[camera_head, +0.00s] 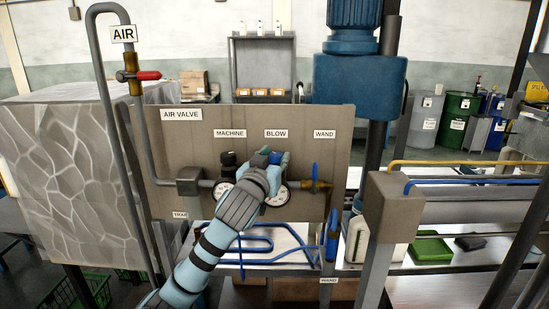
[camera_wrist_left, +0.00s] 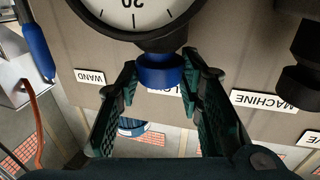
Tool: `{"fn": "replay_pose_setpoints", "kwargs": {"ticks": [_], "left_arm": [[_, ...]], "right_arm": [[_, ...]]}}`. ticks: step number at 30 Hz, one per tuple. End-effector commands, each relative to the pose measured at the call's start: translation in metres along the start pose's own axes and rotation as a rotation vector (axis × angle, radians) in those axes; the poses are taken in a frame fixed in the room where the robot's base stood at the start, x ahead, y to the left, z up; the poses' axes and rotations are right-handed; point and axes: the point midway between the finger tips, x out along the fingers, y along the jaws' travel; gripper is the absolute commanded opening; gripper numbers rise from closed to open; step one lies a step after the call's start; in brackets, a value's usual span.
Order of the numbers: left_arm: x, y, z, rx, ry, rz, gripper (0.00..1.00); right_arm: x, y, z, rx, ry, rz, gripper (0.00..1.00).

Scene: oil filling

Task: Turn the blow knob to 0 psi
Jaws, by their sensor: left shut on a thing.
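The blue blow knob (camera_wrist_left: 160,74) sits between the two dark green fingers of my left gripper (camera_wrist_left: 162,85) in the left wrist view, and the gripper is shut on it. In the head view my left gripper (camera_head: 268,161) reaches up to the panel under the BLOW label (camera_head: 276,133) and mostly hides the knob. My right gripper is in neither view.
The grey panel (camera_head: 170,140) carries a black machine knob (camera_head: 228,158) and gauge left of my gripper, and the blue-handled wand valve (camera_head: 315,173) to the right. A red-handled air valve (camera_head: 147,75) is at the upper left. Blue hose (camera_head: 262,245) lies below the panel.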

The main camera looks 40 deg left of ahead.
Motion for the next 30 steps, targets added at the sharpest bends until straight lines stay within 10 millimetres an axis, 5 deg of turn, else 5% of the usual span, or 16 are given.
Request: {"fn": "replay_pose_setpoints", "kwargs": {"ticks": [12,30], "left_arm": [[0.001,0.007,0.000,-0.006,-0.003,-0.286,0.06],[0.005,0.012,0.001,0.000,0.002,-0.779,0.06]], "right_arm": [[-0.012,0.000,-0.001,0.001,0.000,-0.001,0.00],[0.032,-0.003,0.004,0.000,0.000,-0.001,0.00]]}}
